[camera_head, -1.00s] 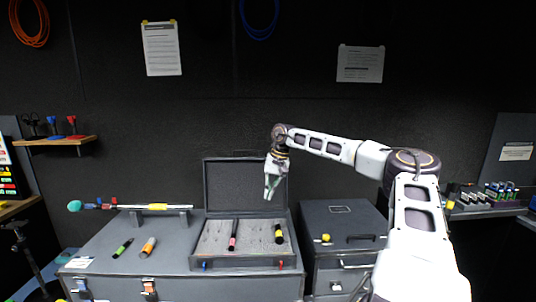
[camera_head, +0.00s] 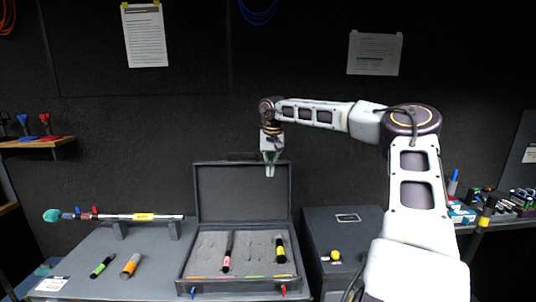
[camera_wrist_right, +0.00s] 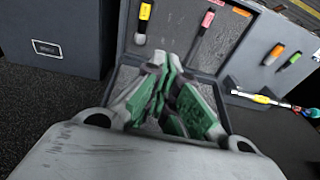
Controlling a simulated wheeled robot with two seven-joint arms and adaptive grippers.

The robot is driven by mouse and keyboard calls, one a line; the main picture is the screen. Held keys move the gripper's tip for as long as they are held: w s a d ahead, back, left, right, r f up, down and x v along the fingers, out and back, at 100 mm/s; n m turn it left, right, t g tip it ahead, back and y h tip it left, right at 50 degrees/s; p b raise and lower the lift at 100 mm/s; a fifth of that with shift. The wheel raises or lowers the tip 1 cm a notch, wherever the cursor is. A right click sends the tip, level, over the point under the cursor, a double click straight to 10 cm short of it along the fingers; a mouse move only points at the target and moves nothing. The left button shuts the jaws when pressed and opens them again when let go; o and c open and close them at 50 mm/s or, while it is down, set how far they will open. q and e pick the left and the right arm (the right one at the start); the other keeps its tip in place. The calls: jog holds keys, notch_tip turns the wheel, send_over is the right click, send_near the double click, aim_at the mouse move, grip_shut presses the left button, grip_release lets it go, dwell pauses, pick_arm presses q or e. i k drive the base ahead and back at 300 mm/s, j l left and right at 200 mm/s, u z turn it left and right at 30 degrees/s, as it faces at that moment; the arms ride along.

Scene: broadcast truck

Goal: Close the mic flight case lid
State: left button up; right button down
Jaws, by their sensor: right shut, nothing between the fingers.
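The mic flight case (camera_head: 187,281) stands on the grey counter with its lid (camera_head: 243,195) open and upright at the back. Its foam holds a mic with a pink band (camera_head: 227,252) and one with a yellow band (camera_head: 280,248); other slots look empty. My right gripper (camera_head: 270,172) is shut and empty, pointing down at the lid's top edge, right of its middle. In the right wrist view, its green-padded fingers (camera_wrist_right: 170,100) overlap the lid, with the foam tray beyond. Contact with the lid cannot be told. My left gripper is out of view.
A green-banded mic (camera_head: 103,266) and an orange-banded mic (camera_head: 131,265) lie on the counter left of the case. A boom pole (camera_head: 128,217) rests on stands behind them. A dark case (camera_head: 345,220) with a yellow knob stands at right. The wall is close behind.

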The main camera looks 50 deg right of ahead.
aim_at(228, 192)
jog(key=i+l, duration=0.2)
jog(key=l, duration=0.2)
jog(key=i+l, duration=0.2)
jog(key=l, duration=0.15)
jog(key=i+l, duration=0.2)
jog(key=l, duration=0.2)
jog(key=i+l, duration=0.15)
jog(key=l, duration=0.2)
